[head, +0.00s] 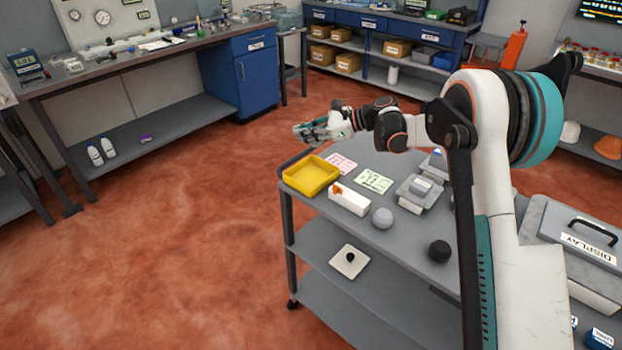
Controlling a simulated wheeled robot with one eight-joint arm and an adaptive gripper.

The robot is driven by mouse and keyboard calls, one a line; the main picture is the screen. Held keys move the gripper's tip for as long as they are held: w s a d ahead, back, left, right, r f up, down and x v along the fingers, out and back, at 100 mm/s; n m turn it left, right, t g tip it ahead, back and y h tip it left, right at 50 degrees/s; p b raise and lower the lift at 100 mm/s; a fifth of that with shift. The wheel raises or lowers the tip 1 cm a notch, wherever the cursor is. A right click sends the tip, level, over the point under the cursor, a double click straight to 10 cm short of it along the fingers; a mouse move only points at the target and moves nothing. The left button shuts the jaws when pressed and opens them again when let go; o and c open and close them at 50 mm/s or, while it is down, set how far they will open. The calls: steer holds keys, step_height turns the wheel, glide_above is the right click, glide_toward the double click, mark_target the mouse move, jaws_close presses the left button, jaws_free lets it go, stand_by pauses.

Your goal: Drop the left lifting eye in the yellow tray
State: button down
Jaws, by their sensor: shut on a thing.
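The yellow tray (312,184) sits at the left corner of the grey cart's top. It looks empty from here. My gripper (304,131) reaches left from the arm and is above the tray's far side, clearly raised over the cart top. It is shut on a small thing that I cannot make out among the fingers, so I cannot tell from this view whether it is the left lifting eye. A small orange piece (338,188) lies at the left end of a white box (349,200), just right of the tray.
The grey cart (408,240) also bears pink and green sheets (374,181), a grey ball (382,218), a black knob (439,251) and grey boxes (422,186). The red floor to the left is open.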

step_height(320, 180, down, 6)
steer(key=b, duration=0.3)
stand_by(0.3)
steer(key=c, duration=1.7)
jaws_free()
steer(key=shift+o, duration=0.2)
steer(key=shift+d+r, duration=0.1)
steer(key=v, duration=1.1)
steer(key=shift+s+d, duration=0.15)
steer(key=shift+d, duration=0.2)
steer(key=shift+r, duration=0.1)
steer(key=shift+r, duration=0.1)
